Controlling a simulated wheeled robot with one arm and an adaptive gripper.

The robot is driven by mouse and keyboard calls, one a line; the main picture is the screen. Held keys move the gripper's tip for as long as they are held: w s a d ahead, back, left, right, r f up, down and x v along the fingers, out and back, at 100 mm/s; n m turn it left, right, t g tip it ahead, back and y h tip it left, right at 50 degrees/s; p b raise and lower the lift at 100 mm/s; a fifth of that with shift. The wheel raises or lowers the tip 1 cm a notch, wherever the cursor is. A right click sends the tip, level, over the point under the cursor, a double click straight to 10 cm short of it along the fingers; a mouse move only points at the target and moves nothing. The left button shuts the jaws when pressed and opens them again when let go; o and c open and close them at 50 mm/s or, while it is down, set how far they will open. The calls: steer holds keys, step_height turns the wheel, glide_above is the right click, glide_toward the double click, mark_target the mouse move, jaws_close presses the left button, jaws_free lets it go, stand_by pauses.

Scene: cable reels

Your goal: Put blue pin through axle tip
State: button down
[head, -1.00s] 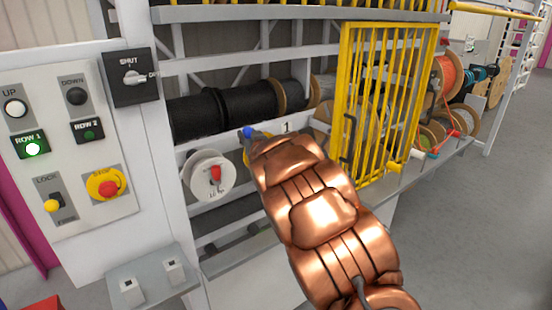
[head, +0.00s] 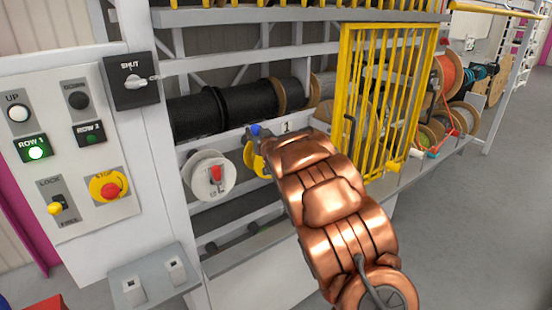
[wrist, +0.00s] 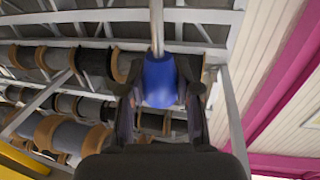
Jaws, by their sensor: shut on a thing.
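My gripper (wrist: 161,98) is shut on the blue pin. In the wrist view its two dark fingers stand on either side of the pin's blue grip (wrist: 159,78). The pin's thin metal shaft (wrist: 157,28) points away from the fingers. The blue grip also shows in the head view (head: 255,130), beside the cable rack and near the plate marked 1. A yellow round part (head: 257,162) on the rack lies just below the pin, partly hidden by my copper-coloured arm. I cannot clearly make out the axle tip or its hole, and the shaft's end appears clear of anything.
A white disc with a red knob (head: 214,174) is left of the yellow part. A yellow barred gate (head: 377,95) stands to the right. A control panel (head: 62,150) is at the left, with a grey shelf box (head: 152,278) below. Black cable reels (head: 245,105) lie behind.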

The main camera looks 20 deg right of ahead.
steer(key=w+d+p, duration=0.5)
steer(key=w+d, duration=0.2)
steer(key=d, duration=0.4)
steer(key=shift+f, duration=0.25)
stand_by(2.0)
steer(key=shift+w, duration=0.1)
steer(key=shift+f, duration=0.1)
steer(key=shift+a+f+b, duration=0.1)
steer(key=shift+f+b, duration=1.3)
steer(key=shift+f, duration=1.35)
steer(key=shift+f, duration=0.1)
